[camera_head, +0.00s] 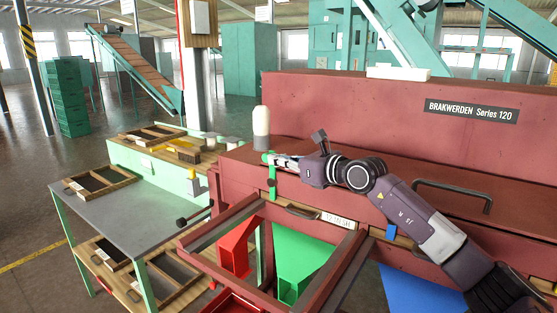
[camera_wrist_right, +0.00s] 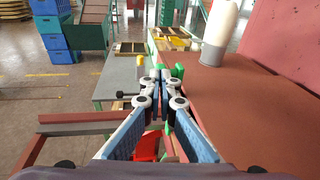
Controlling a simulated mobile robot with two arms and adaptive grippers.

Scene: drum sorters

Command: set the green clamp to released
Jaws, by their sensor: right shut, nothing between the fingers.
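The green clamp (camera_head: 272,182) is at the left front edge of the red machine, with an upright green part below my right gripper's tip. Green pieces of it show in the right wrist view, one (camera_wrist_right: 178,71) just right of the fingertips. My right gripper (camera_head: 272,160) reaches in from the right, its tip at the top of the clamp. In the right wrist view its fingers (camera_wrist_right: 161,73) are shut together with nothing between them. Whether they touch the clamp I cannot tell. The gripper partly hides the clamp. My left gripper is not in view.
A white bottle-shaped object (camera_head: 261,127) stands on the red machine (camera_head: 340,115) behind the gripper. A red frame (camera_head: 330,275) with red (camera_head: 236,247) and green (camera_head: 300,255) chutes lies below. A grey table (camera_head: 130,205) with trays stands left.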

